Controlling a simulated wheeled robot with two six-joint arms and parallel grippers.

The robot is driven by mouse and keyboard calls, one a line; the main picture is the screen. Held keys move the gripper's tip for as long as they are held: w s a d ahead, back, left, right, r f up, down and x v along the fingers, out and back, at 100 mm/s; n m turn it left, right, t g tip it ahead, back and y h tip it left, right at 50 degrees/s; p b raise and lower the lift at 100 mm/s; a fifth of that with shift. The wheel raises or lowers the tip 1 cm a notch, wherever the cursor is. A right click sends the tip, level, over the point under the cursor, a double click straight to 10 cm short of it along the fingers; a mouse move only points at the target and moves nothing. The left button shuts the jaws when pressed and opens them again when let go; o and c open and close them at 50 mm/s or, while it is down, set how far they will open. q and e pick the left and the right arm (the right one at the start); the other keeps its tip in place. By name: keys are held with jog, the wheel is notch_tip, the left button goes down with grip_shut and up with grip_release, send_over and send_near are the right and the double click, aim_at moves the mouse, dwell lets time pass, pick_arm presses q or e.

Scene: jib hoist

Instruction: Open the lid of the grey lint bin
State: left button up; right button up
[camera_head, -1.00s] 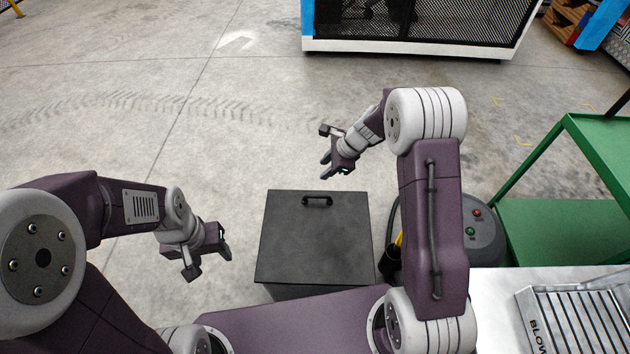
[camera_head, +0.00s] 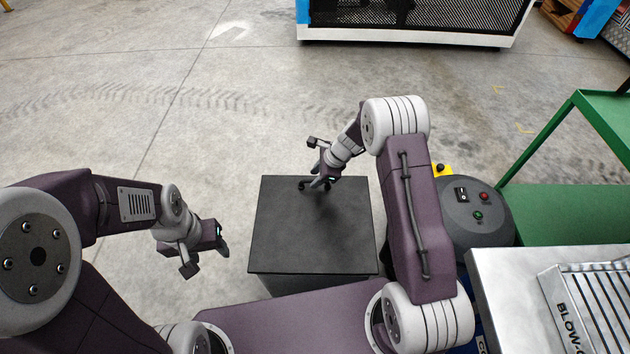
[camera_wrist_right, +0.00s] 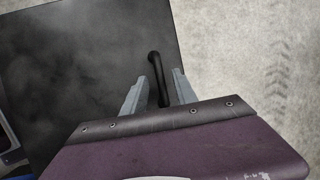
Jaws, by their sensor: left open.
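The grey lint bin (camera_head: 300,240) stands on the floor in front of me, its dark lid shut. A black bar handle (camera_head: 303,186) sits near the lid's far edge. My right gripper (camera_head: 319,183) is at this handle and partly hides it. In the right wrist view the handle (camera_wrist_right: 156,70) lies between the two grey fingers of my right gripper (camera_wrist_right: 158,88), which are spread; I cannot tell whether either finger touches it. My left gripper (camera_head: 208,256) is open and empty, to the left of the bin above the floor.
A mesh-sided cage (camera_head: 430,20) stands at the back. Floor left of the bin is clear.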

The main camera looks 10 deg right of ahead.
jog(key=shift+w+a+f, duration=0.15)
jog(key=shift+a+f, duration=0.05)
jog(key=shift+f, duration=0.25)
grip_shut()
dwell(1.1)
